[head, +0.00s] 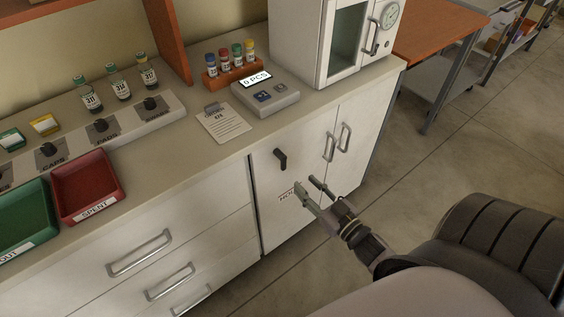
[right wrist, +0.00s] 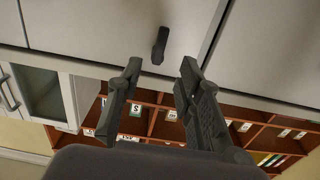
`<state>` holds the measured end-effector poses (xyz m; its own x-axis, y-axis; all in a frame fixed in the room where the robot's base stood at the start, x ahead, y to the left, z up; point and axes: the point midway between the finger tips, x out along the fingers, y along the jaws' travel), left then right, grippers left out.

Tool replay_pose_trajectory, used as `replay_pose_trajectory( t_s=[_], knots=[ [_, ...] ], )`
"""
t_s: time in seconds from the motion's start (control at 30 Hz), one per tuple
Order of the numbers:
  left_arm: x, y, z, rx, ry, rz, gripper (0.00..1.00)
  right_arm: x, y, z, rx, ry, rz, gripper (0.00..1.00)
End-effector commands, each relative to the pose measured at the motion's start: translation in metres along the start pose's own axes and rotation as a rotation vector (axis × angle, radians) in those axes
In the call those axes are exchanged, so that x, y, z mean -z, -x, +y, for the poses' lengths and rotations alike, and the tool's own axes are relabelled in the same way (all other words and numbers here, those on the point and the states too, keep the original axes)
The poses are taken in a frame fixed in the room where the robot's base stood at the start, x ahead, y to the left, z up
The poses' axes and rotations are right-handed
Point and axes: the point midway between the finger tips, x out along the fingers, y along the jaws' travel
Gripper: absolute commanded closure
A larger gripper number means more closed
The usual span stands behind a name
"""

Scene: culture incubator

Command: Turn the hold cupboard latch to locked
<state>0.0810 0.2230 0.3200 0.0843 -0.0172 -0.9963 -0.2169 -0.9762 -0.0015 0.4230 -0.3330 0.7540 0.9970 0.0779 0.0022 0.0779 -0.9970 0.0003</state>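The hold cupboard latch (head: 281,159) is a small dark handle on the cupboard's left white door (head: 268,180). It points roughly downward, with a slight slant. My right gripper (head: 306,182) is in front of that door, below and to the right of the latch. Its two fingers are apart with nothing between them. In the right wrist view the latch (right wrist: 159,45) shows beyond the open fingertips (right wrist: 161,66), apart from them. A label starting "HO" (head: 287,196) on the door is partly hidden by my right gripper. My left gripper is not in view.
Two bar handles (head: 329,148) stand out to the right of the latch. The counter (head: 180,140) above holds a scale (head: 265,95), a clipboard (head: 223,122), a vial rack (head: 231,73) and the incubator (head: 310,40). Drawers (head: 150,262) are at left. Open floor (head: 430,160) lies right.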

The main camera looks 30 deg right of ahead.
Motion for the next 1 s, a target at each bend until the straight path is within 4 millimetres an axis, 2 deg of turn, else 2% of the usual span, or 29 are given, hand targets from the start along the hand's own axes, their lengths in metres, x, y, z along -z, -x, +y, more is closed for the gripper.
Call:
replay_pose_trajectory(
  t_s=[0.03,0.3,0.5,0.7,0.93,1.0],
  knots=[
    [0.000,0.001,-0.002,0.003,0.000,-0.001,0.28,0.001,-0.013,0.000,0.001,0.000,0.003,0.67],
    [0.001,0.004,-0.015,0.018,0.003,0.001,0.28,0.001,-0.071,0.000,-0.001,0.000,0.001,0.67],
    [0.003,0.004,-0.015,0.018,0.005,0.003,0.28,-0.001,-0.099,0.000,0.000,0.000,-0.001,0.67],
    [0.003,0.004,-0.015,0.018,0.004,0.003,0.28,-0.001,-0.110,0.000,-0.001,-0.001,-0.002,0.67],
    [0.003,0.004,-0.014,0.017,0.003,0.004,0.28,-0.001,-0.110,0.000,-0.001,-0.001,-0.002,0.67],
    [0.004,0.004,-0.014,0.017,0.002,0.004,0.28,-0.001,-0.110,0.000,-0.001,-0.001,-0.002,0.70]
  ],
)
